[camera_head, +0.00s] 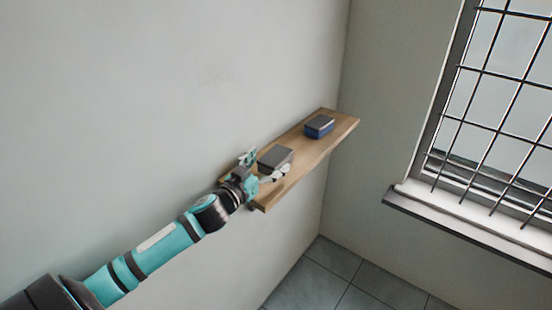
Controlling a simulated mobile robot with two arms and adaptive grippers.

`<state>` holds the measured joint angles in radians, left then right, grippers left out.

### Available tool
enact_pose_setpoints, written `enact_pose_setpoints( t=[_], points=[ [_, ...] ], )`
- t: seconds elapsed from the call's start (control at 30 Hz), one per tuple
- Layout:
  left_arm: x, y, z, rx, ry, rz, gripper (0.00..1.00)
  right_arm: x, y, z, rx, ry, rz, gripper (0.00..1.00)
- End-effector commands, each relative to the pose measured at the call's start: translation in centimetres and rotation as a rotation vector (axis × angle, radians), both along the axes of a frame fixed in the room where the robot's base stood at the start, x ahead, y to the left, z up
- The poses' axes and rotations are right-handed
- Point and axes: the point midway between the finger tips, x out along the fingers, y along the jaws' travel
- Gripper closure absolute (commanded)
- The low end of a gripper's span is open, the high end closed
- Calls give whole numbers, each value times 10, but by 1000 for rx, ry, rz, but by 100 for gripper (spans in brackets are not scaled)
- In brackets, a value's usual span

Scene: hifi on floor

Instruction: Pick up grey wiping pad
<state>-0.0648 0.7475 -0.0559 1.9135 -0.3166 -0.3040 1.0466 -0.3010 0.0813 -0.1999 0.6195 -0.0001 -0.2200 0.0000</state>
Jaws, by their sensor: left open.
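A grey wiping pad (276,158) lies on a wooden wall shelf (310,163), near the shelf's left end. My left gripper (266,168) reaches in from the left at that end. Its fingers are spread apart, one near the wall side and one over the shelf's front side, with the pad just ahead of or between them. I cannot tell whether the fingers touch the pad. My right gripper is not in view.
A blue pad with a dark grey top (319,126) lies farther along the shelf, with bare wood between. The wall runs close behind the shelf. A barred window (500,100) with a sill (470,226) is at the right. Tiled floor (345,285) shows below.

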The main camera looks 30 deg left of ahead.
Motion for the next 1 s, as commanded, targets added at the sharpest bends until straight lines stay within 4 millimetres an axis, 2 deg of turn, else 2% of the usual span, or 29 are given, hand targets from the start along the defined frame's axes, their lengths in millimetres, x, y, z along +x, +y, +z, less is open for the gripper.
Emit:
enact_pose_setpoints(
  t=[0.27,0.37,0.73,1.0],
  points=[
    [4,0,0,0,0,0,15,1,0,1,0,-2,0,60],
    [4,0,0,0,0,0,26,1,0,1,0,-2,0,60],
    [4,0,0,0,0,0,74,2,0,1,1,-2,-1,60],
    [4,0,0,0,-1,0,75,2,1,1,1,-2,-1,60]
  ],
)
